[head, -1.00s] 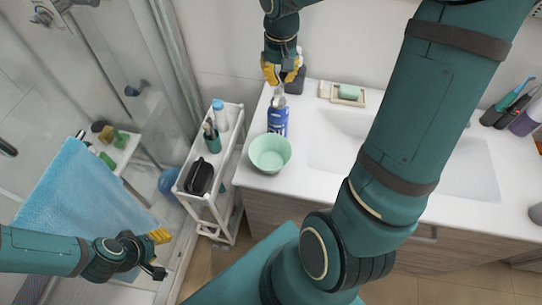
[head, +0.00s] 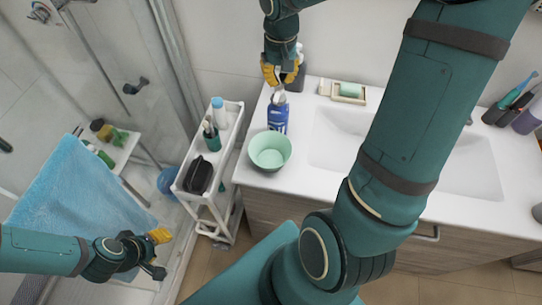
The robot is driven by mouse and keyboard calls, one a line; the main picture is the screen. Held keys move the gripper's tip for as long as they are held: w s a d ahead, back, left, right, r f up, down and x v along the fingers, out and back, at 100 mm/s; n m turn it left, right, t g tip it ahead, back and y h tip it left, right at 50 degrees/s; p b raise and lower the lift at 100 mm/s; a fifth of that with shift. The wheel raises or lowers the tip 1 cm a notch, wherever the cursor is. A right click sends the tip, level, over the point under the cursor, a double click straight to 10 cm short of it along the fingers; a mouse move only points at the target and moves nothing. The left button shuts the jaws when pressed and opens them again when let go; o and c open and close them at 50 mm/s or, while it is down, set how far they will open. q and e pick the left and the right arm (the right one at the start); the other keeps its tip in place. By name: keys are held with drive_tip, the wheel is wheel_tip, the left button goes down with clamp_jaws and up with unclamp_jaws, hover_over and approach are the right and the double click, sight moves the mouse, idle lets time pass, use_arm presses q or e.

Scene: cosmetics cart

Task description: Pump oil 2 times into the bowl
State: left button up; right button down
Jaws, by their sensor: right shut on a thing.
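The blue pump bottle (head: 278,115) stands upright on the white counter, just behind the bowl. The mint-green bowl (head: 270,152) sits near the counter's left front corner and looks empty. My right gripper (head: 279,81) is above the bottle with its yellow fingers shut on the pump head, which they mostly hide. My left gripper (head: 158,253) is low at the left, in front of the blue towel and far from the bottle and bowl. Its fingers are seen from the side and their gap is unclear.
A dark bottle (head: 295,77) stands right behind the pump. A soap dish (head: 343,93) and the sink (head: 335,140) are to the right. A white cart (head: 217,180) with a black case and bottles stands left of the counter. A blue towel (head: 85,205) hangs at left.

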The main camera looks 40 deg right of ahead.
sight(279, 87)
drive_tip(key=shift+f+b, duration=1.1)
drive_tip(key=shift+f, duration=0.4)
drive_tip(key=shift+r, duration=0.1)
drive_tip(key=shift+r+p, duration=1.75)
drive_tip(key=shift+r, duration=0.4)
wheel_tip(279, 87, up, 6)
drive_tip(key=p, duration=0.4)
drive_tip(key=shift+p, duration=0.3)
